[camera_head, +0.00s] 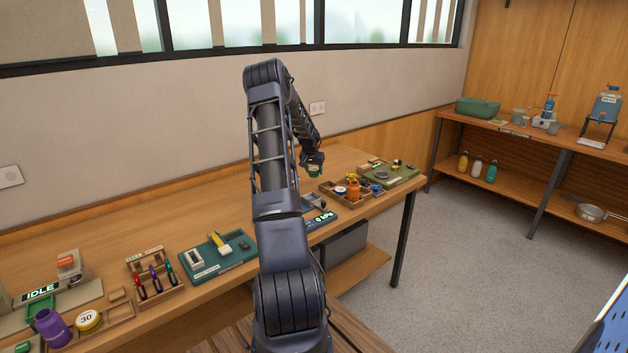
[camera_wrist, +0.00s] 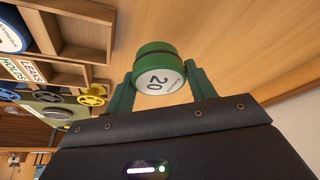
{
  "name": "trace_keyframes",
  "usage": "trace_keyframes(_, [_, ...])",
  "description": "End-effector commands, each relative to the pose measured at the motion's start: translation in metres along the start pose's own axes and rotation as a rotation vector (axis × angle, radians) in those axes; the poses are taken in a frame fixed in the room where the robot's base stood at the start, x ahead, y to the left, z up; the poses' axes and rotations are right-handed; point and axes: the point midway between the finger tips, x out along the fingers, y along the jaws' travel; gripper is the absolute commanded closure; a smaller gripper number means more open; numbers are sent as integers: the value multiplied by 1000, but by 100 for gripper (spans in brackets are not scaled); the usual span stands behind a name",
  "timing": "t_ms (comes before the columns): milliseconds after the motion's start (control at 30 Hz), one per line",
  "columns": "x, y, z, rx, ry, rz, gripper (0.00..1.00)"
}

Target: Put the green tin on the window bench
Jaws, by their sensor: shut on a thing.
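My gripper (camera_head: 313,160) is at the far part of the window bench (camera_head: 120,222), the long wooden bench along the wall under the window. It is shut on the green tin (camera_wrist: 158,68), a short round tin with a white face marked 20. In the wrist view the two fingers of my gripper (camera_wrist: 160,80) press on opposite sides of the tin. In the head view the tin (camera_head: 315,173) shows small below my gripper, over a bare part of the bench. I cannot tell whether it touches the wood.
A wooden tray (camera_wrist: 66,35) with compartments lies close beside the tin. A yellow knob (camera_wrist: 93,95) is near it. A green mat (camera_head: 217,262), a screwdriver rack (camera_head: 160,296) and a tin marked 30 (camera_head: 88,320) are nearer. The bench's back strip is clear.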

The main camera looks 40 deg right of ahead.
Motion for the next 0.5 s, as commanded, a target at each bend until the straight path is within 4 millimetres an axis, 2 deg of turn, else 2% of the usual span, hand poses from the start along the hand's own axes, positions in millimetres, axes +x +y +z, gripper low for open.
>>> trace_keyframes(267, [16,0,7,0,-1,1,67])
trace_keyframes(500, [44,1,18,0,0,1,67])
